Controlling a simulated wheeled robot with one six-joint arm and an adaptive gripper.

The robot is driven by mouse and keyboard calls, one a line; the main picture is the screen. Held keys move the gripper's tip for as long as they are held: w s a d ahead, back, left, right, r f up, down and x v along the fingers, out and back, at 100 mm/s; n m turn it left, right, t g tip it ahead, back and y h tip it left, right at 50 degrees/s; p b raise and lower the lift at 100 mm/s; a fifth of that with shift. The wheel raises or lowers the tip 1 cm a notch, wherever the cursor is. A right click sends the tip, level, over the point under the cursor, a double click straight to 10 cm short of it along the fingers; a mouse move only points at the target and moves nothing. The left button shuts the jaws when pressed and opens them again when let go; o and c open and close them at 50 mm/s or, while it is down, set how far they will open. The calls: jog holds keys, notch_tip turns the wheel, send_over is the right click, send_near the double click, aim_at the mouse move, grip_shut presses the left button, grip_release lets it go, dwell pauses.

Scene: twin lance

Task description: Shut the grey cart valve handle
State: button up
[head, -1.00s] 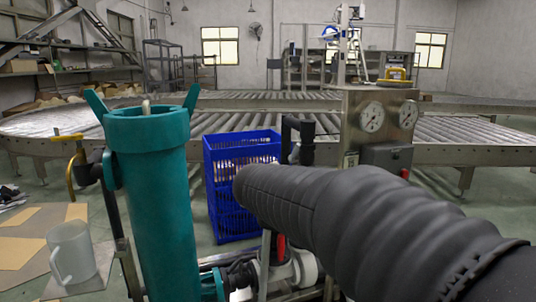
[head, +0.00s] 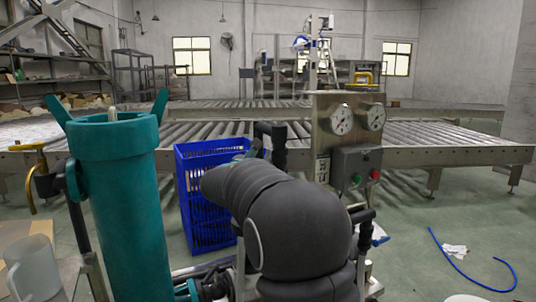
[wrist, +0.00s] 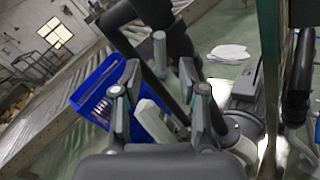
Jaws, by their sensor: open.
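My gripper (wrist: 158,98) is open in the wrist view, its two fingers apart. A pale grey bar (wrist: 153,122), which looks like the valve handle, lies slanted between and beyond the fingers; I cannot tell whether they touch it.
A teal filter housing (head: 120,205) stands at left, near a translucent jug (head: 31,268). A blue crate (head: 205,215) is behind the cart. A gauge panel (head: 335,118) rises behind my arm. A blue hose (head: 462,268) lies on the open floor at right.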

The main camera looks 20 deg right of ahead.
aim_at(268, 154)
jog(key=x, duration=0.7)
jog(key=shift+w+d+p, duration=0.1)
jog(key=shift+d+p, duration=0.05)
jog(key=shift+p, duration=0.15)
grip_shut()
